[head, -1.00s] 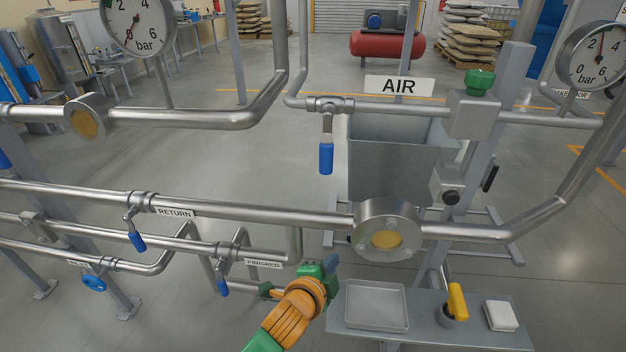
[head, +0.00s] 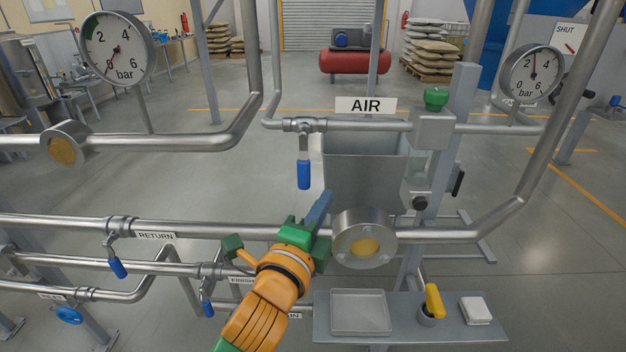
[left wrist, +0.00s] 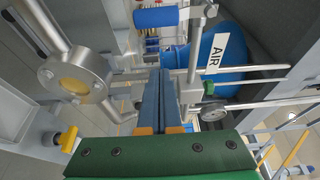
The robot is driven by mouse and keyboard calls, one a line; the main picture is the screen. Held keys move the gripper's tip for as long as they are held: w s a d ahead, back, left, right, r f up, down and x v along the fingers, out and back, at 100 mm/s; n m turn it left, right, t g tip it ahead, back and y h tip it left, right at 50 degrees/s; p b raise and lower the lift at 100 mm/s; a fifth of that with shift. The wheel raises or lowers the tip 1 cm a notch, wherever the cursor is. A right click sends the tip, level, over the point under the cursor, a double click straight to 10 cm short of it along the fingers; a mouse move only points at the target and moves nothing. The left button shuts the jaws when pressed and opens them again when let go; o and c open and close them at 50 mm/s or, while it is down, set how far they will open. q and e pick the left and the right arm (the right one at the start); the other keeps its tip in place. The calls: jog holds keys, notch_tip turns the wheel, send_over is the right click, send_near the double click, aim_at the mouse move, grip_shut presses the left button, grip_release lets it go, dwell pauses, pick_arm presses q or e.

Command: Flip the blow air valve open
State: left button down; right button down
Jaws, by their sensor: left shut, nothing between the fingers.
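The blow air valve is on the pipe under the AIR sign (head: 366,105) in the head view. Its blue-sleeved lever (head: 304,174) hangs straight down, across the pipe. The blue lever sleeve also shows at the top of the left wrist view (left wrist: 156,17), and the AIR sign (left wrist: 213,54) is to its right. My left gripper (head: 325,200) is shut and empty, below and slightly right of the lever, apart from it. Its blue fingers (left wrist: 160,98) lie together in the left wrist view. My right gripper is not in view.
A round sight glass (head: 364,240) on the lower pipe is just right of my left gripper. A box with a green button (head: 436,98) sits on the air pipe. A shelf (head: 462,333) holds a tray and a yellow-handled item. Pressure gauges (head: 118,48) stand left and right.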

aim_at(304, 159)
pick_arm(q)
jog(key=w+a+p, duration=0.1)
jog(key=w+p, duration=0.1)
jog(key=w, duration=0.4)
jog(key=shift+w+a+p, duration=0.25)
jog(key=shift+a+p, duration=0.1)
jog(key=shift+a, duration=0.05)
jog(key=shift+w+d, duration=0.1)
